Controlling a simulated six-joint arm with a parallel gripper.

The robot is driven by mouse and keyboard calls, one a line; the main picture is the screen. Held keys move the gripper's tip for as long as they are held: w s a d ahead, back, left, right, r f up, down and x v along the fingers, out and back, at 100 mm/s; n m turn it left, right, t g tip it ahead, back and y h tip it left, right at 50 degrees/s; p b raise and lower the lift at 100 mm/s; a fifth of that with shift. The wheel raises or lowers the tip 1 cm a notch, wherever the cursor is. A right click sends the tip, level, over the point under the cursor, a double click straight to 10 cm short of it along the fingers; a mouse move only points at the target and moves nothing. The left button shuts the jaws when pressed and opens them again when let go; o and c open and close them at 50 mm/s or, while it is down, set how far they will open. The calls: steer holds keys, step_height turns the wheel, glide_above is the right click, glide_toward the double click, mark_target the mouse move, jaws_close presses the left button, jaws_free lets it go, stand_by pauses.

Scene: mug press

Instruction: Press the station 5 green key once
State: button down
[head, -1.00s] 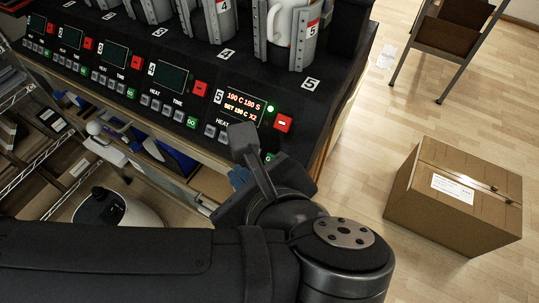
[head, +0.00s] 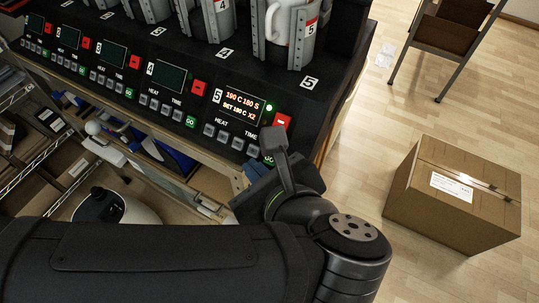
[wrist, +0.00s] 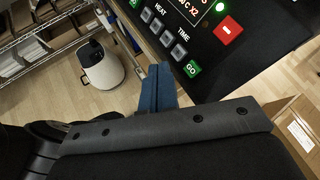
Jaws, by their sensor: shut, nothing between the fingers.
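The station 5 green key (wrist: 192,68) is marked GO and shows at the right end of the key row in the wrist view. In the head view this green key (head: 268,160) is partly hidden behind a dark part of my wrist. My gripper's blue fingers (wrist: 158,72) are shut with nothing between them. In the wrist view their tips lie to the left of the green key, over the panel's front edge, and look apart from it. In the head view only a bit of my gripper (head: 238,181) shows below the panel. The station 5 display (head: 242,104) is lit.
The red minus key (wrist: 228,30) is just above the green key. Grey HEAT and TIME keys (wrist: 171,45) lie to its left. A mug (head: 286,38) stands at station 5. A cardboard box (head: 455,195) is on the floor at right. A white bin (wrist: 101,66) stands below.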

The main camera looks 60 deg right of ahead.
steer(key=shift+d+f, duration=1.6)
steer(key=shift+d, duration=0.1)
steer(key=shift+d+f, duration=0.1)
stand_by(0.8)
steer(key=shift+d+f, duration=0.2)
steer(key=shift+d+f, duration=0.3)
steer(key=shift+d, duration=0.05)
stand_by(0.8)
steer(key=shift+a+r, duration=0.6)
steer(key=shift+a, duration=0.05)
stand_by(0.3)
steer(key=shift+a+r, duration=1.7)
steer(key=shift+a, duration=0.15)
